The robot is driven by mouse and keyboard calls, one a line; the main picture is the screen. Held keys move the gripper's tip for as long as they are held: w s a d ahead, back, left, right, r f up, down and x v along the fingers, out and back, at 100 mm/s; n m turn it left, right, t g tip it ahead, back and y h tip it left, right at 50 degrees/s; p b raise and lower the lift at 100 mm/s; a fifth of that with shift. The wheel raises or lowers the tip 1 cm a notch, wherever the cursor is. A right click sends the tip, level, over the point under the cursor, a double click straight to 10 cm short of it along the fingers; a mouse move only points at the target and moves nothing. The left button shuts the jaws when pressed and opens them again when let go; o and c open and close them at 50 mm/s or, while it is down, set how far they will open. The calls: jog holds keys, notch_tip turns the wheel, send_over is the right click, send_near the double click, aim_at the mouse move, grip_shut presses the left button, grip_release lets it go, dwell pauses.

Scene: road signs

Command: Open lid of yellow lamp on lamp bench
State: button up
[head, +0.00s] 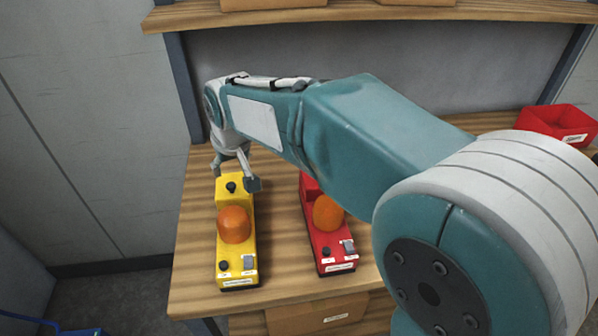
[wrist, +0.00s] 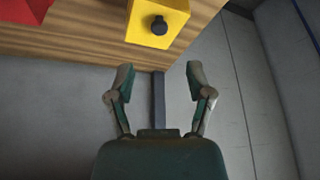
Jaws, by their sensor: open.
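The yellow lamp (head: 236,240) stands on the left part of the wooden lamp bench (head: 192,262). It has an orange dome in its middle, a black knob (head: 231,187) at its far end, and a small black knob and a grey latch at its near end. In the wrist view the yellow far end (wrist: 172,12) with its black knob (wrist: 159,25) shows at the top. My gripper (head: 232,180) is open and empty at the far end of the yellow lamp, close to the knob. In the wrist view its fingers (wrist: 158,76) are apart, with nothing between them.
A red lamp (head: 328,232) with an orange dome stands to the right of the yellow one. A red bin (head: 558,124) sits at the back right. A shelf (head: 370,13) runs above the bench. A cardboard box (head: 318,314) is below the front edge. My arm covers the bench's right side.

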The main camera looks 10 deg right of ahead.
jog(key=s+d+r+m, duration=0.2)
jog(key=s+d+r, duration=0.2)
jog(key=s+d, duration=0.4)
jog(key=d, duration=0.4)
jog(key=shift+s+d+t+h, duration=0.35)
jog(key=shift+t+h, duration=0.05)
jog(key=shift+r, duration=0.1)
